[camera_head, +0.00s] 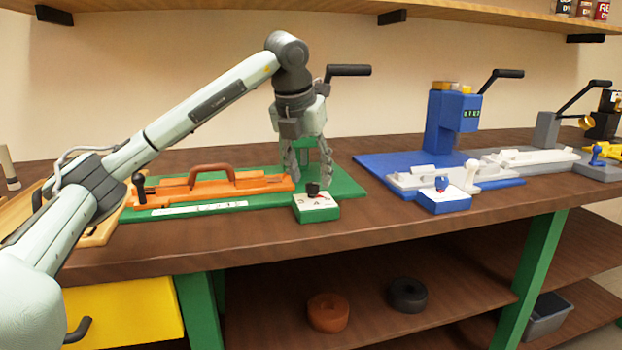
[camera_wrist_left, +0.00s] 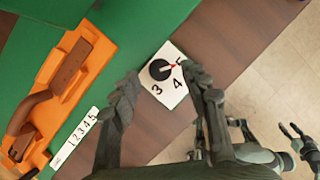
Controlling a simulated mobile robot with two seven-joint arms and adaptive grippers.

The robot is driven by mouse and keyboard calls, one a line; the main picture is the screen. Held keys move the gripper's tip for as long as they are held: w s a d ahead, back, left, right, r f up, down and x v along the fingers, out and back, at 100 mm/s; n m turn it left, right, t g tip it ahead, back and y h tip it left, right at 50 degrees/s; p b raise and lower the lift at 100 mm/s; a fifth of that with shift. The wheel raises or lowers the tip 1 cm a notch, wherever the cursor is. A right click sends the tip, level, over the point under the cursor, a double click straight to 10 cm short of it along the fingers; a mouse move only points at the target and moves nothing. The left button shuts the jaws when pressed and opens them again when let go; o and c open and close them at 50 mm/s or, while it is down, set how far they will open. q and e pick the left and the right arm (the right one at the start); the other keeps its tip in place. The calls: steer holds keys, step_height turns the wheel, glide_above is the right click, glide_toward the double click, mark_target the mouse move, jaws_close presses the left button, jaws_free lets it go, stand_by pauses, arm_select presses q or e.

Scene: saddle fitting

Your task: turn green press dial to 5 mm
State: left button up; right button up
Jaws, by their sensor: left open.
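The green press dial (camera_head: 316,206) is a green block with a white numbered face at the bench's front edge. Its black knob (camera_wrist_left: 160,69) has a red pointer, which points toward the 5 in the left wrist view. The 3 and 4 also show on the face. My left gripper (camera_head: 305,174) is open, pointing down above and just behind the dial block. In the left wrist view its fingers stand either side of the knob, apart from it. What looks like my right gripper (camera_wrist_left: 298,142) shows small at the right edge; its jaws are unclear.
An orange fixture with a brown handle (camera_head: 211,176) lies on the green base beside a numbered scale strip (camera_head: 199,208). A blue press (camera_head: 452,122) with its own dial block (camera_head: 444,200) stands to the right. Bare bench lies between the two dials.

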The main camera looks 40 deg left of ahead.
arm_select(q)
steer(key=a+v, duration=0.1)
steer(key=v, duration=0.9)
steer(key=shift+d, duration=0.5)
steer(key=shift+s, duration=0.1)
